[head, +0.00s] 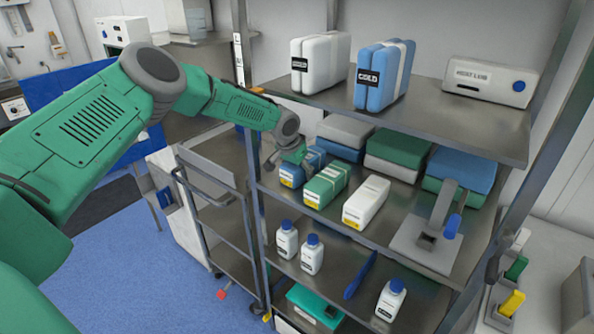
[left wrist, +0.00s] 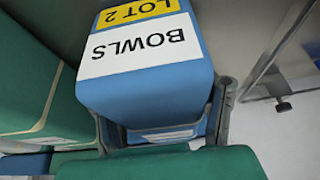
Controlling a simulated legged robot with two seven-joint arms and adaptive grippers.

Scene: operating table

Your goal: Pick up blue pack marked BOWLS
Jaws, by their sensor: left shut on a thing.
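The blue pack marked BOWLS (left wrist: 145,103) fills the middle of the left wrist view, its white label upside down below a yellow LOT 2 strip. In the head view the blue pack (head: 291,178) lies at the left end of the middle shelf, partly hidden by my gripper. My left gripper (head: 292,156) reaches in over it from the left. In the left wrist view the fingers of the left gripper (left wrist: 165,118) are on both sides of the pack, shut on it. I cannot tell whether the pack still touches the shelf. My right gripper is not in view.
A green pack (head: 326,186) lies close beside the blue one, then a white pack (head: 366,201). Grey, green and blue bundles lie behind. The upper shelf (head: 440,115) hangs above. A shelf post (head: 251,150) stands just left. White bottles (head: 312,254) stand on the shelf below.

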